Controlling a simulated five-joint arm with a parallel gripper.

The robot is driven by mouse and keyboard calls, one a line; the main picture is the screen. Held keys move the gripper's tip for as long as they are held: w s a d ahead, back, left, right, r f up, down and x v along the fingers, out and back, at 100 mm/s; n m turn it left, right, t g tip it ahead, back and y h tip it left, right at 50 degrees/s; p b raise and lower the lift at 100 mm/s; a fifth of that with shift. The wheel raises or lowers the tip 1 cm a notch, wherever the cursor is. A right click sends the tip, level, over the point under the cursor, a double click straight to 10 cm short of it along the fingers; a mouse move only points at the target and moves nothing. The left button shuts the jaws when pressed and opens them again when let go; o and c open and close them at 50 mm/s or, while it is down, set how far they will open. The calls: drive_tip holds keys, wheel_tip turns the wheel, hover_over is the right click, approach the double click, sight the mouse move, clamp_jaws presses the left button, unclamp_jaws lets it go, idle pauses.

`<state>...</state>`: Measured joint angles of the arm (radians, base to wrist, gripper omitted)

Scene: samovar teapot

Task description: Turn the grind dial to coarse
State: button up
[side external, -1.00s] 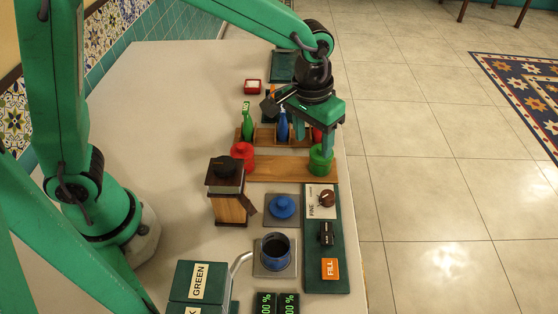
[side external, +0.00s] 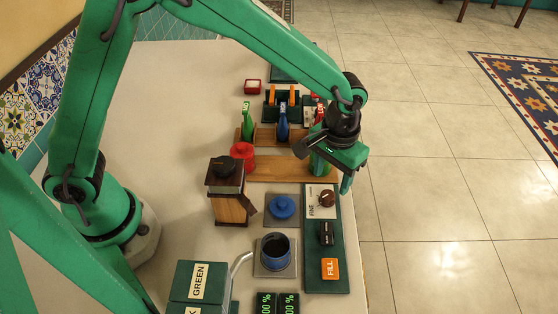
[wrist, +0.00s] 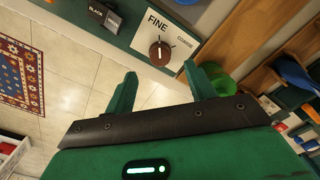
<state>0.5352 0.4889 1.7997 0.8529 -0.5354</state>
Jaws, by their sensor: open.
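The grind dial (side external: 327,198) is a round brown knob with a pale pointer line, on a white plate (side external: 314,209) marked FINE. In the wrist view the dial (wrist: 160,54) sits between the words FINE and COARSE; I cannot tell which end its line marks. My gripper (side external: 333,176) is open and empty, beyond the dial and above the right end of the wooden board. In the wrist view my gripper (wrist: 163,80) has its fingers spread, with the dial past their tips, apart from them and roughly centred.
The dial's dark green panel (side external: 343,278) also carries a black switch (side external: 326,233) and an orange FILL button (side external: 330,268). A blue-knobbed lid (side external: 282,207) and a wooden grinder (side external: 228,195) stand left. A green jar (wrist: 223,83) is close beside one finger.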

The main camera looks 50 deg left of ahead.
sight(328, 194)
drive_tip(key=shift+f, duration=2.95)
drive_tip(key=c, duration=1)
drive_tip(key=shift+o, duration=0.2)
drive_tip(key=shift+m, duration=0.4)
drive_tip(key=m, duration=1.3)
